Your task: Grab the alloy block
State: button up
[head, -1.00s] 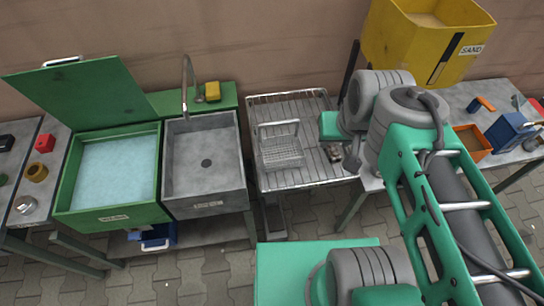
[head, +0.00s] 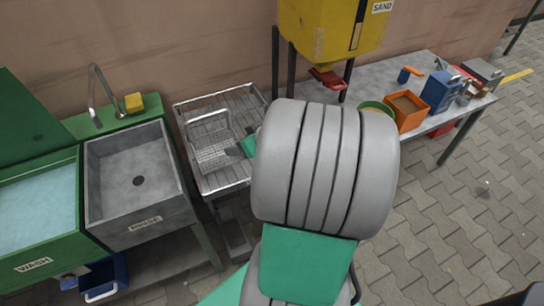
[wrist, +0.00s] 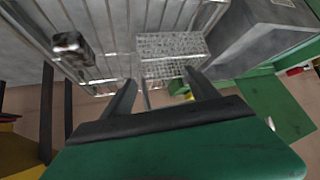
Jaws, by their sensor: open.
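A small mottled grey-brown block (wrist: 72,45), which looks like the alloy block, lies on the wire drying rack (wrist: 112,20) at the upper left of the wrist view. In the head view my arm hides that part of the rack (head: 247,101). My gripper (wrist: 160,88) is open, with nothing between its dark fingers. In the wrist view the block is to the left of both fingers, apart from them. In the head view my gripper (head: 236,151) shows partly at the rack, by the wire basket.
The wire basket (wrist: 172,46) stands on the rack close to the fingers. The rinse sink (head: 110,165) and wash tub (head: 35,245) are on the left. A yellow sand hopper (head: 315,35) rises behind; right of it a table (head: 448,106) holds an orange bin (head: 409,122).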

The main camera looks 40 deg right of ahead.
jog(key=shift+m+t+h, duration=0.7)
jog(key=shift+t, duration=0.2)
jog(key=d+f, duration=0.2)
jog(key=s+d+f+b, duration=0.1)
jog(key=d, duration=0.1)
jog(key=d+f+b, duration=0.1)
jog(key=d+f, duration=0.1)
jog(key=shift+s+f, duration=0.3)
jog(key=shift+f, duration=0.05)
jog(key=d, duration=0.1)
jog(key=s+d+m+t+h+b, duration=0.1)
jog(key=d, duration=0.1)
jog(key=s+d+f+h, duration=0.1)
jog(key=d, duration=0.1)
jog(key=shift+s+d+t+b, duration=0.25)
jog(key=shift+t+b, duration=0.15)
jog(key=shift+s+d+m+h, duration=0.1)
jog(key=shift+d+m+h, duration=0.2)
jog(key=shift+d, duration=0.1)
jog(key=x, duration=0.7)
jog(key=shift+w+d, duration=0.15)
jog(key=shift+w, duration=0.1)
jog(key=shift+c, duration=0.2)
grip_shut()
